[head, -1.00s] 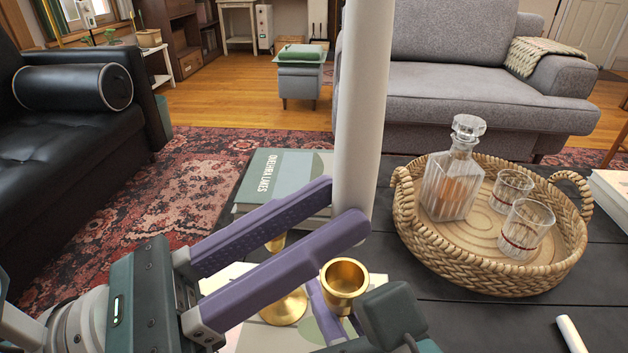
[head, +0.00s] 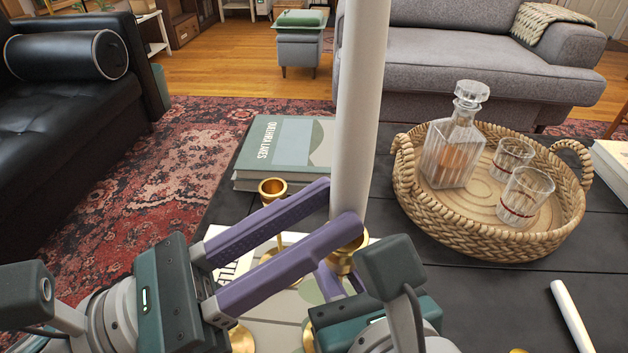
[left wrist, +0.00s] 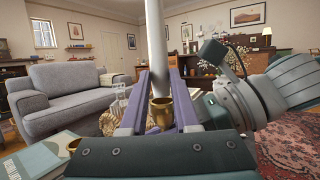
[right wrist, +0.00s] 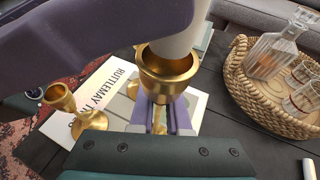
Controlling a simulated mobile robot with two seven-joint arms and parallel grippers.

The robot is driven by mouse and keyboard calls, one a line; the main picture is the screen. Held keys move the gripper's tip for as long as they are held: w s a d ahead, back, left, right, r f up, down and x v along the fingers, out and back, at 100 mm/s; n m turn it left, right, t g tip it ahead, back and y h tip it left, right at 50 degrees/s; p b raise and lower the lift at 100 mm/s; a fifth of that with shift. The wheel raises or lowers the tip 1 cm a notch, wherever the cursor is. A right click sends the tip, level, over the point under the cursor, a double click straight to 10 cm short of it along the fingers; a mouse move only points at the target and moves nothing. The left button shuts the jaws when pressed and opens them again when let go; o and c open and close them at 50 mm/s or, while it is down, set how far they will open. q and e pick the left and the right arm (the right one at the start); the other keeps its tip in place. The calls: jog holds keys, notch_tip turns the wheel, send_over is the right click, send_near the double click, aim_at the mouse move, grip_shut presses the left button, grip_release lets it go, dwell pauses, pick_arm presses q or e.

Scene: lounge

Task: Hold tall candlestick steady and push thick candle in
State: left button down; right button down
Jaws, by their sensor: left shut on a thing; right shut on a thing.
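My left gripper (head: 340,205) is shut on the thick white candle (head: 362,100) near its lower end and holds it nearly upright. My right gripper (head: 340,285) is shut on the tall brass candlestick (right wrist: 168,78), just below its cup. The cup (head: 352,246) is under the candle, partly hidden by a left finger. In the right wrist view the candle's lower end (right wrist: 182,42) is at the cup's mouth; I cannot tell how deep it sits. The left wrist view shows the cup (left wrist: 161,113) between the left fingers, with the candle (left wrist: 156,35) rising beyond.
Another brass candlestick (head: 272,187) stands left of the fingers. A green book (head: 285,150) lies behind it, and a white book (right wrist: 112,100) lies below. A wicker tray (head: 420,215) with decanter and glasses is to the right. A thin white candle (head: 572,315) lies front right.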

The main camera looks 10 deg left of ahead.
pick_arm(q)
jog(key=shift+f, duration=1.25)
dwell(0.3)
jog(key=shift+a+f, duration=0.15)
jog(key=shift+f, duration=0.7)
pick_arm(e)
jog(key=shift+a, duration=0.1)
pick_arm(q)
jog(key=c, duration=0.6)
grip_release()
jog(key=shift+s, duration=0.1)
pick_arm(e)
jog(key=shift+w, duration=0.1)
pick_arm(q)
jog(key=shift+f, duration=0.1)
jog(key=shift+r+v, duration=0.1)
jog(key=shift+v, duration=1.25)
jog(key=shift+r+v, duration=0.15)
jog(key=shift+v, duration=1.25)
pick_arm(e)
jog(key=c, duration=0.8)
grip_release()
